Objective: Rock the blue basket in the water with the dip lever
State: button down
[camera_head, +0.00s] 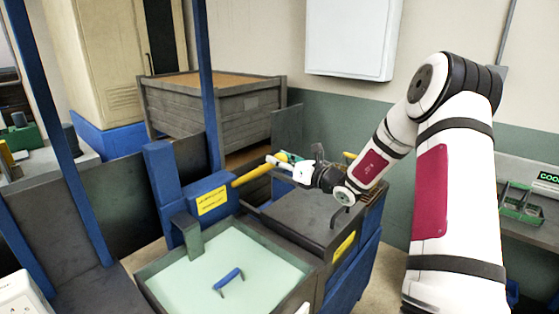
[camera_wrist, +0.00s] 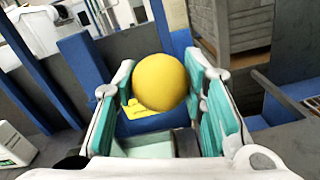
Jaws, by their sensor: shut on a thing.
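The yellow dip lever (camera_head: 250,175) reaches up and right from a blue housing (camera_head: 208,200) with a yellow label. My gripper (camera_head: 276,162) is shut on the lever's outer end. In the wrist view the lever's round yellow end (camera_wrist: 160,82) lies between the green finger pads of my gripper (camera_wrist: 165,95). The water tank (camera_head: 155,268) holds pale green water. A blue bar-shaped handle (camera_head: 228,278) shows in the water, likely the top of the blue basket; the basket's body cannot be made out.
A dark-topped cabinet (camera_head: 305,215) stands right of the tank, under my arm. Blue posts (camera_head: 208,85) rise behind the housing. A grey wooden crate (camera_head: 215,110) stands at the back. A bench with a green tray (camera_head: 522,205) is at the far right.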

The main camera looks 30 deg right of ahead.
jog(key=s+d+f+t+b, duration=0.2)
jog(key=s+f, duration=0.3)
jog(key=f, duration=0.5)
jog(key=shift+f+t+b, duration=0.15)
jog(key=shift+t+b, duration=0.15)
jog(key=shift+b, duration=0.1)
jog(key=c, duration=1)
grip_release()
jog(key=shift+w, duration=0.1)
jog(key=v, duration=1.2)
jog(key=shift+d+y, duration=0.1)
jog(key=shift+y, duration=0.3)
